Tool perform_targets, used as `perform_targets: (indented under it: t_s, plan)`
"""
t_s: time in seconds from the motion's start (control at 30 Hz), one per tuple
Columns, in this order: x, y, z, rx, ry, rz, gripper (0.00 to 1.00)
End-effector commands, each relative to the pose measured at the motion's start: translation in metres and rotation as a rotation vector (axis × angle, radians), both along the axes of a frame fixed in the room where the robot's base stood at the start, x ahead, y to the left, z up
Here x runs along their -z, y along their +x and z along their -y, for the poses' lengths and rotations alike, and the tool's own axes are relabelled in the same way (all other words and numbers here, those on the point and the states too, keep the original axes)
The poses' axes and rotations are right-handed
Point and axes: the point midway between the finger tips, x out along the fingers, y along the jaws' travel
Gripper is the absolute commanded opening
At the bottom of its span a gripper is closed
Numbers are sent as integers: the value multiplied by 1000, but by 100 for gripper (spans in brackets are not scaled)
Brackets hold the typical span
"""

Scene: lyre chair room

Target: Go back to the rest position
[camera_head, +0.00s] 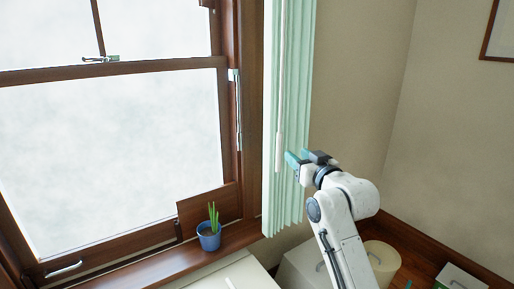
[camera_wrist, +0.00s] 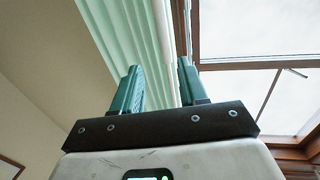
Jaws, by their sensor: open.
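My gripper (camera_head: 297,158) is raised in front of the pale green vertical blind (camera_head: 296,75), near a white wand (camera_head: 281,110) that hangs along it. In the wrist view my gripper (camera_wrist: 159,85) has its two teal fingers apart, with no object clearly held between them. The blind (camera_wrist: 120,35) and the white wand (camera_wrist: 163,35) lie beyond the fingertips in that view. I cannot tell exactly how far the fingertips are from the wand.
The wooden window frame (camera_head: 150,67) is left of the blind. A blue pot (camera_head: 209,236) with a green plant stands on the sill (camera_head: 165,266). White boxes and a cream bin (camera_head: 382,258) are below, near my arm.

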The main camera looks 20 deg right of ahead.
Motion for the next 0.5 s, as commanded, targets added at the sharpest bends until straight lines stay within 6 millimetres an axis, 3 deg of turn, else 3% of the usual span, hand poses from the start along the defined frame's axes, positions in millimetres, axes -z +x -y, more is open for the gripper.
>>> perform_targets:
  t_s: [0.07,0.17,0.27,0.37,0.5]
  plan:
    - [3,-1,-1,0,1,-7,43]
    - [25,-9,-4,-1,7,-53,43]
    - [69,-30,-12,-2,15,-154,43]
    - [126,-64,-20,-1,21,-295,43]
    - [201,-125,-29,6,23,-507,43]
